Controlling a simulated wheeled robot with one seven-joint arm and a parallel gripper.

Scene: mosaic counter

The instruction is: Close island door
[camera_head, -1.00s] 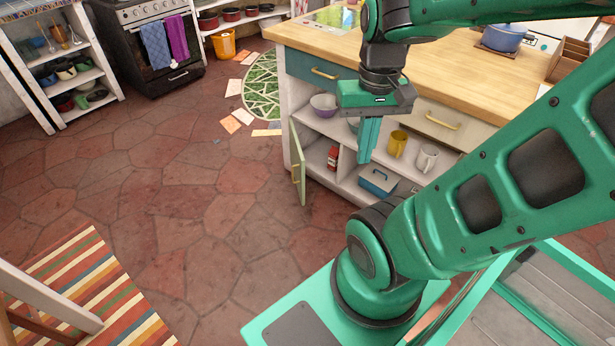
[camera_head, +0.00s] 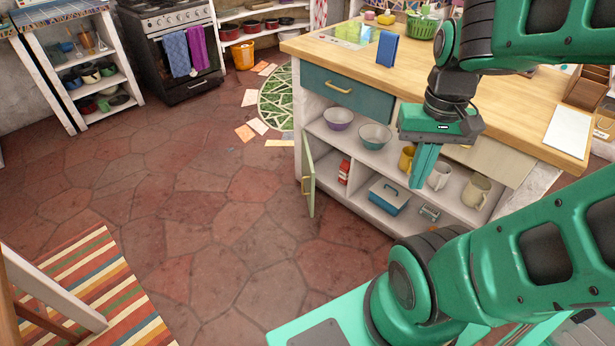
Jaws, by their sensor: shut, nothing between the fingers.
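The island (camera_head: 320,48) has a wooden top and open shelves below a teal drawer (camera_head: 346,93). Its narrow pale green door (camera_head: 309,178) stands swung open at the lower left of the front, with a brass handle (camera_head: 305,186) on its outer side. My gripper (camera_head: 423,178) points down in front of the island's right part, with its fingers together and empty. It is apart from the door, well to its right, and hides part of the shelves and mugs.
Bowls (camera_head: 374,135), mugs (camera_head: 476,191), a red bottle (camera_head: 344,171) and a blue-and-white box (camera_head: 389,196) sit on the shelves. The tiled floor (camera_head: 220,200) left of the door is clear. A striped rug (camera_head: 85,290) and a chair leg are at the lower left.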

